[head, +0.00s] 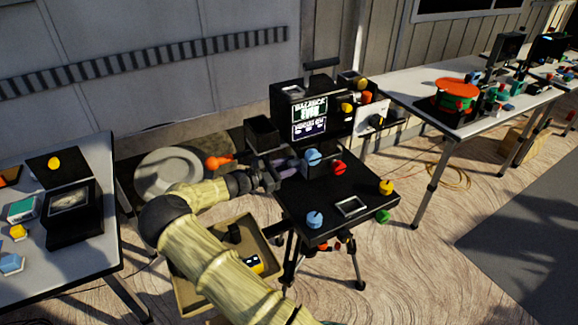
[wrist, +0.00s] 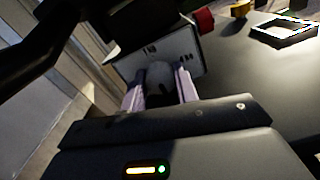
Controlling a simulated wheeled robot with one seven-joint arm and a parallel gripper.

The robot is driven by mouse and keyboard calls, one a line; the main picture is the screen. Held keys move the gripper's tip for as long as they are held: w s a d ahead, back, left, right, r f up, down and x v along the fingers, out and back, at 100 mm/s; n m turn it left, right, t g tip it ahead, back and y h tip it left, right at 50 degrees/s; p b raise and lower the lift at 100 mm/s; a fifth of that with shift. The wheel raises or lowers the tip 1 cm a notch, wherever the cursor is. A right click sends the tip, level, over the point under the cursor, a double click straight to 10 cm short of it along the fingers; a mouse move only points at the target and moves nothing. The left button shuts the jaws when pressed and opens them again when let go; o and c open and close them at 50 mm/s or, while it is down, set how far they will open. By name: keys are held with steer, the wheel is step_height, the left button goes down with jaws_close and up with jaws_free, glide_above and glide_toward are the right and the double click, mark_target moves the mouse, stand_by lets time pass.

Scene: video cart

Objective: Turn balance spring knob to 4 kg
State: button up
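The cart (head: 290,205) has a black top, with a dark monitor (head: 309,118) at its back that shows "BALANCE" lettering. In the wrist view, a round grey knob (wrist: 160,74) sits on a pale panel (wrist: 189,54) with small dark marks, too small to read. My gripper (wrist: 160,84) has its two pale fingers apart, one on each side of the knob. A narrow gap seems to show beside the knob; contact is unclear. In the head view my gripper (head: 272,179) is at the cart's left edge, and the grey knob is not distinguishable there.
Blue knobs (head: 315,219), a red knob (head: 339,168) and a yellow knob (head: 386,187) are on the cart. A dark bar crosses the wrist view's upper left. A table (head: 100,222) stands left, another (head: 407,84) right. A tan tray (head: 181,290) lies below my arm.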

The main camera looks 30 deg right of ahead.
steer(key=shift+r+n+p, duration=0.25)
steer(key=shift+n+p, duration=0.65)
steer(key=shift+p, duration=0.35)
steer(key=shift+f+n+p, duration=0.2)
steer(key=shift+n+p, duration=0.25)
steer(key=shift+n, duration=0.15)
steer(key=o, duration=1)
steer(key=shift+a, duration=0.1)
steer(key=a, duration=0.5)
steer(key=a+b, duration=0.1)
steer(key=a, duration=1.1)
steer(key=shift+s+a+b, duration=0.15)
steer(key=shift+s+b, duration=0.1)
steer(key=shift+b, duration=0.05)
